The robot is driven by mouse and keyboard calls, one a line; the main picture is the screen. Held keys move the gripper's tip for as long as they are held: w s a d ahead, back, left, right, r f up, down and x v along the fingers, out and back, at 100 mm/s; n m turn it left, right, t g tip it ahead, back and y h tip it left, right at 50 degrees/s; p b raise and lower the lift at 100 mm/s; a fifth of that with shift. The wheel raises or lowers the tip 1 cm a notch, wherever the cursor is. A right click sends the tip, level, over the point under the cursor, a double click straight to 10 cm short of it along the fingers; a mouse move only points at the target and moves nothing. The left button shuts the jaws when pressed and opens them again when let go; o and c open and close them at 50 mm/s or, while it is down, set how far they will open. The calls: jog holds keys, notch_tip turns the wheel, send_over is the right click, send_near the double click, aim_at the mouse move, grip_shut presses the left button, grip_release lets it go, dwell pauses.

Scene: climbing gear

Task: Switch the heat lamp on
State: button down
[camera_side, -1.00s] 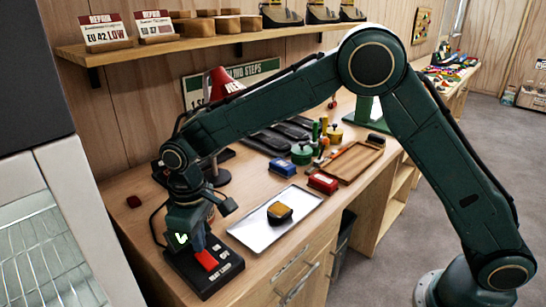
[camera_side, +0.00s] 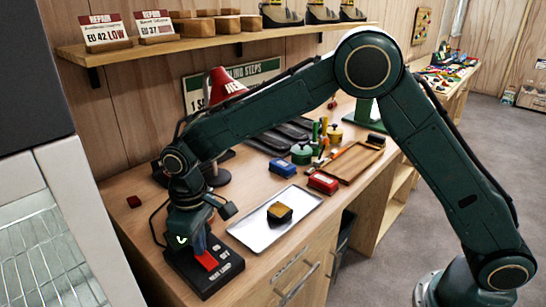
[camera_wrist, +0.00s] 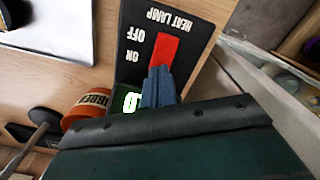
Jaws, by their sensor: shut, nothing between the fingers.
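The black heat lamp switch box (camera_side: 205,277) lies near the bench's front edge at lower left. In the wrist view the box (camera_wrist: 136,28) reads upside down, with "HEAT LAMP", "OFF" and "ON" beside its red rocker switch (camera_wrist: 165,49). The switch also shows in the side view (camera_side: 207,261). My gripper (camera_wrist: 160,72) is shut and empty, its blue fingertips at the ON-side end of the rocker. I cannot tell whether they touch it. The red lamp shade (camera_side: 226,83) stands behind my arm, partly hidden. No glow from it is visible.
A metal tray (camera_side: 248,236) with a yellow-and-black block (camera_side: 279,213) lies right of the box. An orange roll (camera_wrist: 88,107) is close beside the gripper in the wrist view.

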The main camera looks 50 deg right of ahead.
jog(key=shift+f, duration=0.6)
dwell(0.5)
jog(key=shift+r, duration=3.55)
